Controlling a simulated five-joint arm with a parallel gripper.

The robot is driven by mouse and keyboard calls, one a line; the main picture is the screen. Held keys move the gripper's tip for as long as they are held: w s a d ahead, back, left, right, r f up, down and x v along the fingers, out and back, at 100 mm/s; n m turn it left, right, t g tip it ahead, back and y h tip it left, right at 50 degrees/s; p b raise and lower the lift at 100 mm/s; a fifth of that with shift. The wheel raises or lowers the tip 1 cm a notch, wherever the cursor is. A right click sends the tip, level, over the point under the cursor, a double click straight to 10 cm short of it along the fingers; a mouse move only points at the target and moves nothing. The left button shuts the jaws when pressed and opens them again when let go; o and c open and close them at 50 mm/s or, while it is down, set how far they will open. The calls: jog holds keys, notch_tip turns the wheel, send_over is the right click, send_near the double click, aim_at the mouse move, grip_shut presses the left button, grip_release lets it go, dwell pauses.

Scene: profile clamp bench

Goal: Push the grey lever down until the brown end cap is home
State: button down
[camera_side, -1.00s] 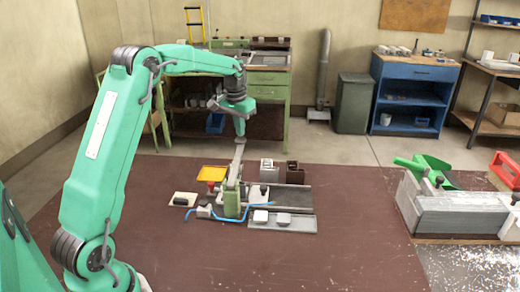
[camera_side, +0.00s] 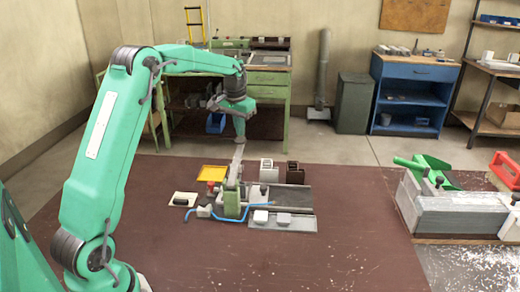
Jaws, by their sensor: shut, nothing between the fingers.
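My gripper (camera_side: 240,137) is shut and empty, pointing down at the upper end of the grey lever (camera_side: 236,163). Its tips are at or just above the lever top; I cannot tell whether they touch. The lever stands steeply raised on the green clamp stand (camera_side: 232,204) in the middle of the brown bench top. The brown end cap cannot be made out for certain; a dark brown block (camera_side: 295,173) stands at the back right of the fixture. A light grey block (camera_side: 269,171) stands beside it.
A yellow tray (camera_side: 212,173) lies behind left of the clamp, with a white plate (camera_side: 183,199) in front of it. A blue hose (camera_side: 205,220) curves around the clamp's foot. A large grey machine (camera_side: 455,208) stands at the right. The bench's front middle is clear.

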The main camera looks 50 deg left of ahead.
aim_at(240, 140)
jog(key=shift+f, duration=0.1)
jog(key=shift+f, duration=2.65)
jog(key=shift+r, duration=4.5)
